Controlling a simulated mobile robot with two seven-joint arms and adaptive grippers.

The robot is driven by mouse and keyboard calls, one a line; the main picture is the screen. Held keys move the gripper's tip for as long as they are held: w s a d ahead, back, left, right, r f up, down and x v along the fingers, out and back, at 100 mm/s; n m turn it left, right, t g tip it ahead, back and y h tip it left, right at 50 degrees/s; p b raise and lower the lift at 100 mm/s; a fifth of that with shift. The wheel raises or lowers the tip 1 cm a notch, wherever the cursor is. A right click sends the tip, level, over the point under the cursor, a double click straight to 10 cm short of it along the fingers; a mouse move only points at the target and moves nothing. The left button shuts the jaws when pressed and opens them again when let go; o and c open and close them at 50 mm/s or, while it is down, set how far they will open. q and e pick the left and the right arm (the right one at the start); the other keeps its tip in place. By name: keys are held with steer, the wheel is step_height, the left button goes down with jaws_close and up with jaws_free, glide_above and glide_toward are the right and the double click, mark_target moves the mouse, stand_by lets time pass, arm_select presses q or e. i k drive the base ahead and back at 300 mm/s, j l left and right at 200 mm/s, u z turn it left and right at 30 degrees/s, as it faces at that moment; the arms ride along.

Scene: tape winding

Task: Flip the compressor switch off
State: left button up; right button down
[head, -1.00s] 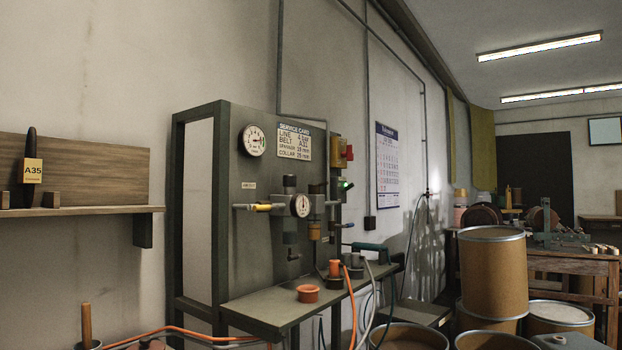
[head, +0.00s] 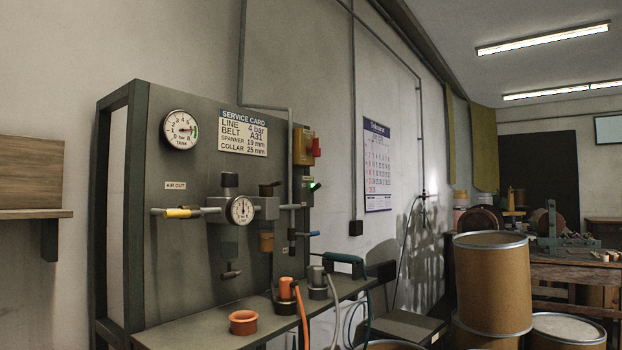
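A yellow switch box (head: 302,146) with a red switch handle (head: 316,147) is fixed at the right edge of the grey panel (head: 200,100) in the head view. It looks like the compressor switch, but I cannot read a label on it. Neither of my grippers is in view.
A pipe with a yellow-handled valve (head: 182,213) and a line gauge (head: 240,210) sticks out of the panel. The bench below (head: 185,333) holds an orange cup (head: 243,322), hose fittings and a teal-handled tool (head: 344,262). Brown drums (head: 492,285) stand at the right.

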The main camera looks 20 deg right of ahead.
mark_target(317, 185)
steer(key=i+l, duration=0.1)
steer(key=l, duration=0.3)
steer(key=i+l+u, duration=0.15)
steer(key=l, duration=0.6)
steer(key=i+l, duration=0.1)
steer(key=l, duration=0.3)
steer(key=i+l, duration=0.1)
steer(key=l, duration=0.25)
steer(key=i+l, duration=0.1)
steer(key=l, duration=0.3)
steer(key=i+l+u, duration=0.1)
steer(key=l, duration=0.3)
steer(key=i+l, duration=0.1)
steer(key=l, duration=0.3)
